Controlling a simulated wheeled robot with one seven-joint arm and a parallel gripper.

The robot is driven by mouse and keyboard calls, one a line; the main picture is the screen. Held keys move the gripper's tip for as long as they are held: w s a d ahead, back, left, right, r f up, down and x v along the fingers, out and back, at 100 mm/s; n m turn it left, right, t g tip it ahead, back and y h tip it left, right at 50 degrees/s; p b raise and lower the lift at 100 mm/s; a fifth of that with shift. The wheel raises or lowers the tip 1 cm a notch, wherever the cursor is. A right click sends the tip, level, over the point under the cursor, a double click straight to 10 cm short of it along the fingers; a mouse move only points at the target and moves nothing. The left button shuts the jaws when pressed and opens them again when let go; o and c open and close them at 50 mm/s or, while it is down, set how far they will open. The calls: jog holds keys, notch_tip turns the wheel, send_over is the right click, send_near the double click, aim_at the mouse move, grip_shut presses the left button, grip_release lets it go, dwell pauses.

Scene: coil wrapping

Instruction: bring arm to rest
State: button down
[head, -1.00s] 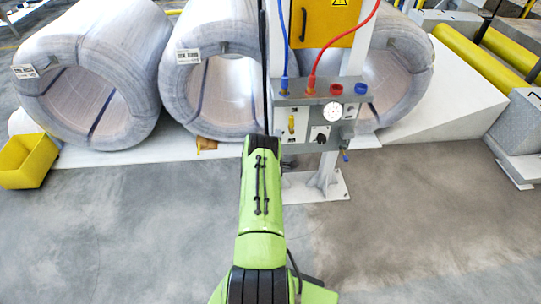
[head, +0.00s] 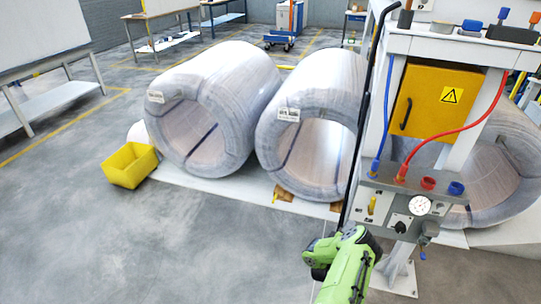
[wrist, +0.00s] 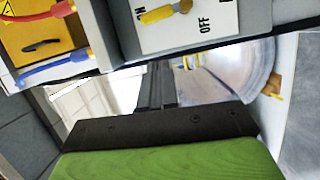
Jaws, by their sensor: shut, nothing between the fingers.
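My gripper (wrist: 157,75) shows in the wrist view as two dark, narrow fingers close together beyond a black bar and a green housing. It is shut, with nothing seen between the fingers. The fingers point past the lower edge of the grey control panel (wrist: 220,22), which has a yellow lever (wrist: 165,12) between ON and OFF marks. I cannot tell whether the fingers touch anything. In the head view my green arm (head: 347,270) rises from the bottom, just below and left of the panel (head: 385,208); the fingers cannot be made out there.
The stand carries a yellow box (head: 432,100), blue and red hoses (head: 465,140), a gauge (head: 419,205) and a tall black rod (head: 365,110). Large wrapped coils (head: 205,115) lie behind. A yellow bin (head: 130,165) stands at left. The floor at front left is clear.

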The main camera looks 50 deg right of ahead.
jog(key=w+a+r+m+t+y+p, duration=0.1)
jog(key=w+r+m+t+y, duration=0.15)
jog(key=w+r, duration=1.35)
jog(key=w+a+r+t+y+p, duration=0.15)
jog(key=w+a+r, duration=0.25)
jog(key=a+r, duration=0.5)
jog(key=w+a+r+t+y, duration=0.1)
jog(key=w+a+r+y, duration=0.25)
jog(key=a+r, duration=0.55)
jog(key=s+a+r+y+p, duration=0.1)
jog(key=s+a+r+y, duration=0.15)
jog(key=a, duration=0.55)
jog(key=s+a+r+y, duration=0.2)
jog(key=s+a+r, duration=0.15)
jog(key=a, duration=0.55)
jog(key=s+a+n+g+y+p, duration=0.1)
jog(key=s+a+y, duration=0.4)
jog(key=s+a, duration=1)
jog(key=s+g, duration=0.1)
jog(key=s, duration=0.2)
jog(key=shift+s+a+y, duration=0.3)
jog(key=shift+s+a, duration=0.05)
jog(key=shift+a, duration=0.05)
